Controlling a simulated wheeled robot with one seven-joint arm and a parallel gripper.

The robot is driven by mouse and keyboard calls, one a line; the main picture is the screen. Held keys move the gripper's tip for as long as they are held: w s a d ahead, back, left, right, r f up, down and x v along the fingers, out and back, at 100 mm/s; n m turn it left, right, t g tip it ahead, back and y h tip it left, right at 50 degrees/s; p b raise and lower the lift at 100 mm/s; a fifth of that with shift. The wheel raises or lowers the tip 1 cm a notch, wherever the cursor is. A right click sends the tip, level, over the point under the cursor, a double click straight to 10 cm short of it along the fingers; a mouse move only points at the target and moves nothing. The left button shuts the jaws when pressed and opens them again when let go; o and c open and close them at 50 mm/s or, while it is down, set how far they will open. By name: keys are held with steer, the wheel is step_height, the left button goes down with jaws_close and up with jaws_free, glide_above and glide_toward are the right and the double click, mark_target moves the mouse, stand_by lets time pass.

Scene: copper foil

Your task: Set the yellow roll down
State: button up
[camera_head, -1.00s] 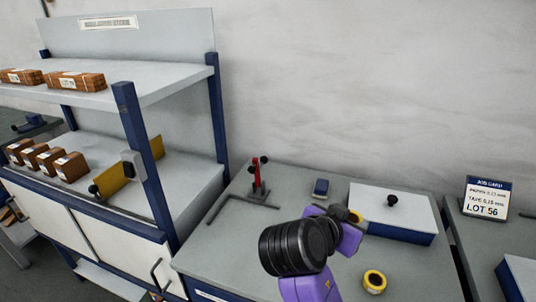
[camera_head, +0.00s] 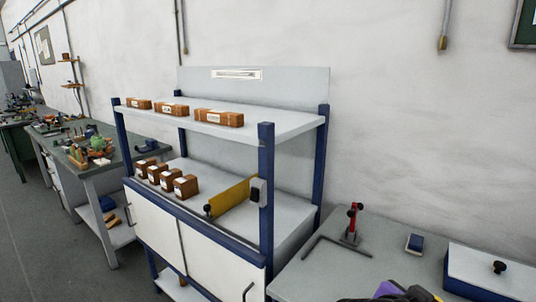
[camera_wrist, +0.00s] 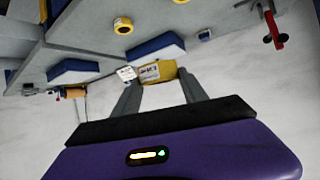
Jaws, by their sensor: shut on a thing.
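In the wrist view, my gripper (camera_wrist: 158,92) is shut on a yellow roll (camera_wrist: 158,70), which has a pale printed label facing the camera. The roll sits between the two grey fingertips, with the bench behind it in the picture. In the head view, only a piece of my purple and black arm shows at the bottom edge. The held roll and the fingers are out of that view.
The bench (camera_head: 330,275) carries a red-handled tool (camera_head: 352,222), a small blue block (camera_head: 414,243) and a white-lidded blue box (camera_head: 490,268). To its left, a shelf rack (camera_head: 265,195) with blue posts holds brown cartons (camera_head: 218,117) and a yellow bar (camera_head: 233,195).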

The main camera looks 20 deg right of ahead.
steer(key=w+a+f+n+t+y, duration=0.1)
steer(key=w+a+n+t+y, duration=0.15)
steer(key=w, duration=0.25)
steer(key=w+a+n+t+y, duration=0.1)
steer(key=w+a+n+t, duration=0.2)
steer(key=w+n, duration=0.15)
steer(key=w+a+f+n+t+y, duration=0.3)
steer(key=a+f+n+y, duration=0.2)
steer(key=a+f, duration=0.3)
steer(key=s+a+f+n+y, duration=0.1)
steer(key=s+a+f, duration=0.2)
steer(key=f, duration=0.6)
steer(key=s+a+f+n+y, duration=0.2)
steer(key=s+a+f, duration=0.2)
steer(key=s+f, duration=0.4)
steer(key=shift+s+a+f, duration=0.2)
steer(key=shift+a+f, duration=0.1)
steer(key=shift+f, duration=0.05)
